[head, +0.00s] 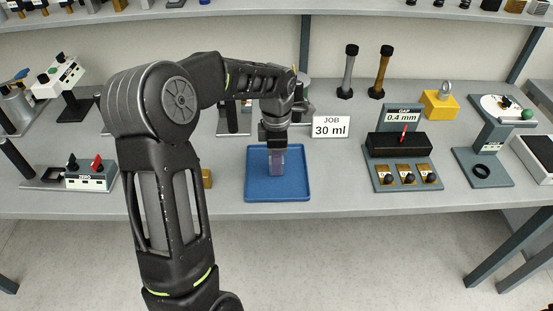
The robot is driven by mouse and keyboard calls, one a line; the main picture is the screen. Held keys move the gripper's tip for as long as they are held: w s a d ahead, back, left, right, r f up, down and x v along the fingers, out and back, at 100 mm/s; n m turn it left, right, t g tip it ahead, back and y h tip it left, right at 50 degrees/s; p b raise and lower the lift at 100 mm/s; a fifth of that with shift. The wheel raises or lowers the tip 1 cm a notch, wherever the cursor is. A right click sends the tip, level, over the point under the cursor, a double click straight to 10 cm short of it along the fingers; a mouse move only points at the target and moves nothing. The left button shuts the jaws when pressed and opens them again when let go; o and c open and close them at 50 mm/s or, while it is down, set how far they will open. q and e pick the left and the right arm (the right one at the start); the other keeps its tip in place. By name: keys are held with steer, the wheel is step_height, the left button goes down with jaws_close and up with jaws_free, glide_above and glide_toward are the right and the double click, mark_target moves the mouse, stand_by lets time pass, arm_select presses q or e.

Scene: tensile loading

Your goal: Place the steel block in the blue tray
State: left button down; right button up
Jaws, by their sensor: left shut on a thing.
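The blue tray (256,193) lies flat on the bench near its front edge, at the middle of the head view. My left gripper (276,150) points down over the tray and is shut on an upright, purplish-grey block, which looks like the steel block (277,165). The block is over the tray's middle; I cannot tell whether its lower end touches the tray floor. The gripper hides the block's top. My right gripper is not in view.
A small brass block (207,178) sits left of the tray, partly behind my arm. The gap device (399,146) is farther right, and a ZERO box (91,177) is left. Bench between tray and gap device is clear.

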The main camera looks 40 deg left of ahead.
arm_select(q)
steer(key=shift+f, duration=0.2)
steer(key=c, duration=1.1)
jaws_free()
steer(key=shift+r, duration=0.1)
step_height(320, 180, up, 12)
steer(key=shift+r+b, duration=0.15)
steer(key=shift+b, duration=0.25)
